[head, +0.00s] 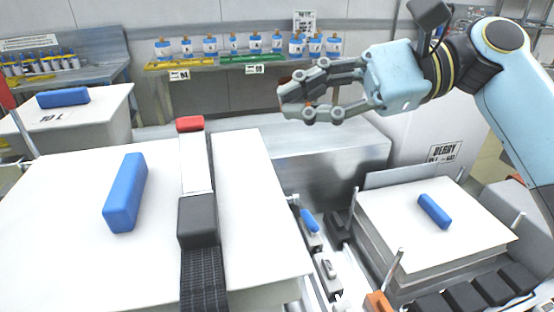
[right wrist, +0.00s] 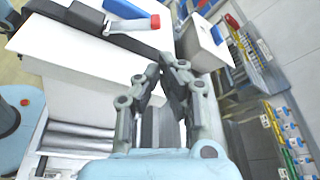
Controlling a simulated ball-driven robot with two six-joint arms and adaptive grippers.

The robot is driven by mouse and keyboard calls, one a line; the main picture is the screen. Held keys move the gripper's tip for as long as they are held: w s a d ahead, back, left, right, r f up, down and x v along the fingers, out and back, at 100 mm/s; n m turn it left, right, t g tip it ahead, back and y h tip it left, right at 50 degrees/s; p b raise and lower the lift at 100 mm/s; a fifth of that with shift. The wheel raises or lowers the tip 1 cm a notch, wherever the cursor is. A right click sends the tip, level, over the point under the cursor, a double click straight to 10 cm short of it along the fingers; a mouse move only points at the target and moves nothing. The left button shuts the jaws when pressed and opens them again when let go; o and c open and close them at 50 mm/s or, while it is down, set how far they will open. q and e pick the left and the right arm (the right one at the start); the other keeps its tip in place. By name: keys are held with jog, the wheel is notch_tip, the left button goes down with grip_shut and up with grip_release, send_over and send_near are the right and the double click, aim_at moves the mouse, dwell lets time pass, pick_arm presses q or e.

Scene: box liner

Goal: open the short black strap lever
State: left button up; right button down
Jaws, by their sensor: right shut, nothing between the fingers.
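A black strap (head: 203,280) runs over the large white box at the left. On it sit a black block (head: 198,221), a pale flat plate (head: 196,178) and a red end piece (head: 190,124). Small dark levers (head: 327,271) stand on the rail right of that box; I cannot tell which part is the short black strap lever. My right gripper (head: 286,106) is shut and empty, up and right of the red end, apart from it. In the right wrist view, its fingertips (right wrist: 168,62) are close together below the red end (right wrist: 155,21). My left gripper is out of view.
A blue bar (head: 125,193) lies on the large white box lid (head: 60,212). A smaller white-topped box (head: 430,232) with a blue bar (head: 434,211) stands at the right. Shelves with bottles (head: 208,60) line the back wall. Air around the right gripper is free.

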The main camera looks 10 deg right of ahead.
aim_at(221, 161)
jog(key=x, duration=0.6)
jog(key=f+x, duration=0.1)
jog(key=x, duration=0.2)
jog(key=shift+f, duration=0.1)
jog(key=shift+a+f, duration=0.15)
jog(key=shift+a, duration=0.2)
jog(key=shift+a+f, duration=0.1)
jog(key=shift+a, duration=0.2)
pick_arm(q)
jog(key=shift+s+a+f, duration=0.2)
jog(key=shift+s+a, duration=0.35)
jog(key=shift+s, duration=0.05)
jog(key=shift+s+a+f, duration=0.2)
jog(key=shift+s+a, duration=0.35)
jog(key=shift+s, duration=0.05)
pick_arm(e)
jog(key=shift+w, duration=0.1)
